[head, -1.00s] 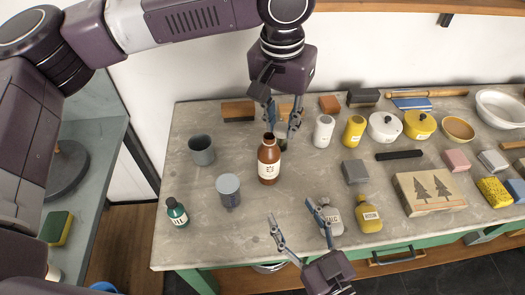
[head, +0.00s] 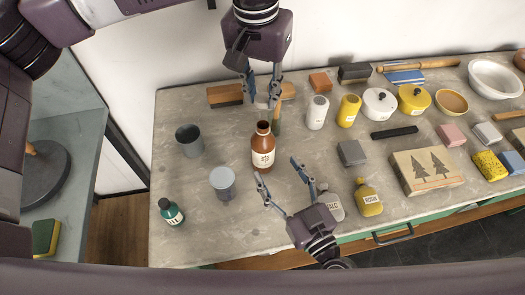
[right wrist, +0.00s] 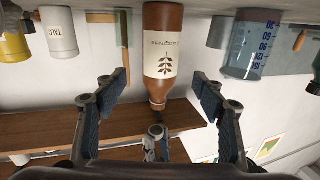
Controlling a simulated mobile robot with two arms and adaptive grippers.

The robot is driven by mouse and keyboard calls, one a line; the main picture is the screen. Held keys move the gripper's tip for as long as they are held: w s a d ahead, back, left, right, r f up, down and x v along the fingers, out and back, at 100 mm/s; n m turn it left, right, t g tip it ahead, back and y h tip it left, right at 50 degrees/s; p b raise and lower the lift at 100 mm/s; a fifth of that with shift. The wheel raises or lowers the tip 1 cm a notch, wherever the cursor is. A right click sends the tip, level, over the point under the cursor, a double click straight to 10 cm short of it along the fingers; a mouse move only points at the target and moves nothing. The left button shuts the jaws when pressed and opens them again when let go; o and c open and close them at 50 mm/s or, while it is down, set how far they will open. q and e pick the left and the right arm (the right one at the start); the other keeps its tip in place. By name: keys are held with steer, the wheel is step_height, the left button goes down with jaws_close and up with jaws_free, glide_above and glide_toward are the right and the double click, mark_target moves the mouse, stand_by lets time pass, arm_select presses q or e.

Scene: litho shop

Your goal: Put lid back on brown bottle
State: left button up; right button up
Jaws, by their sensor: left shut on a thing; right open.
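The brown bottle (head: 263,158) stands upright on the bench with its mouth uncovered and a pale label. In the right wrist view the brown bottle (right wrist: 163,45) appears upside down, its neck toward my fingers. My left gripper (head: 262,103) is above and just behind the bottle's mouth, pointing down. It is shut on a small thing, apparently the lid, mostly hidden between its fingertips. My right gripper (head: 277,168) is open in front of the bottle, fingers pointing at it. In the right wrist view, its fingers (right wrist: 158,92) frame the neck, apart from it.
A grey cup (head: 189,141), a blue-grey beaker (head: 222,184) and a green bottle (head: 172,212) stand left of the brown bottle. A grey block (head: 351,153) and a yellow bottle (head: 368,197) are at right.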

mark_target(268, 156)
arm_select(q)
steer(key=shift+s, duration=0.1)
arm_select(e)
steer(key=x, duration=0.8)
steer(key=shift+w+a, duration=0.1)
steer(key=shift+c, duration=0.4)
jaws_close()
arm_select(q)
steer(key=shift+f, duration=2.45)
steer(key=shift+f, duration=0.85)
steer(key=shift+f, duration=0.6)
